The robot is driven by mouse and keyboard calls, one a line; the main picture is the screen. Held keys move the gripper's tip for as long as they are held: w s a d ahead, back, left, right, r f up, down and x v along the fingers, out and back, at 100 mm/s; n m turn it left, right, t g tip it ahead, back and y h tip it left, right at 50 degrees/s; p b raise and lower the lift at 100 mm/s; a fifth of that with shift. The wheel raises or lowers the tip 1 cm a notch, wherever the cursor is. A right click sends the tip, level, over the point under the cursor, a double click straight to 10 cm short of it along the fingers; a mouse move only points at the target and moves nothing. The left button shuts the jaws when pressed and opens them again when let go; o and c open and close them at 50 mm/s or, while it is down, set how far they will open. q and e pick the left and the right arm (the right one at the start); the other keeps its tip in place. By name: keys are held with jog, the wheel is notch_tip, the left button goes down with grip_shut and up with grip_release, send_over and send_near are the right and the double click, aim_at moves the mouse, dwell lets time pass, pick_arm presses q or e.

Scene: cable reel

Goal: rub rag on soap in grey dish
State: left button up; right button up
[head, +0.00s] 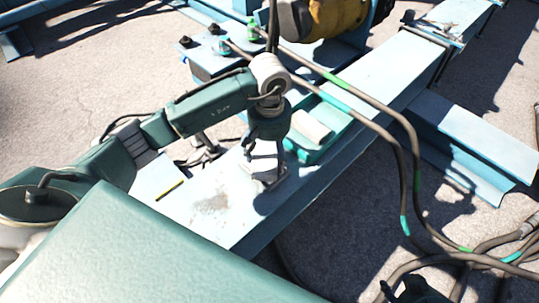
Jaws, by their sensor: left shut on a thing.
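My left gripper (266,172) points down over the pale blue beam, shut on a small grey item that I take to be the rag (271,181). The item is low, at or just above the beam top; I cannot tell if it touches anything. A grey dish cannot be made out; the gripper may hide it. A whitish block (311,124) lies in a teal tray (327,141) just right of the gripper; I cannot tell if it is the soap. A dark shape at the bottom right looks like my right gripper (417,290); its fingers are unclear.
The pale blue beam (240,229) has a brownish smudge (211,203) and a yellow stick (170,189) on it. Dark hoses (375,103) arch over the beam and coil at the lower right. A yellow drum (335,17) stands behind. Bare beam lies left of the gripper.

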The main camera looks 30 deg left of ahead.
aim_at(269, 158)
jog(key=shift+w+a+r, duration=0.1)
jog(key=shift+w+r, duration=0.05)
jog(key=shift+w, duration=0.15)
dwell(0.6)
pick_arm(q)
jog(key=shift+r+p, duration=0.65)
jog(key=shift+r, duration=0.7)
notch_tip(269, 158, up, 2)
jog(key=shift+r+p, duration=0.1)
jog(key=shift+p, duration=0.65)
pick_arm(e)
jog(key=s+d+g, duration=0.2)
jog(key=s, duration=0.3)
pick_arm(q)
jog(key=shift+r+p, duration=0.6)
jog(key=shift+r, duration=0.4)
pick_arm(e)
jog(key=x, duration=0.4)
jog(key=shift+s+a, duration=0.25)
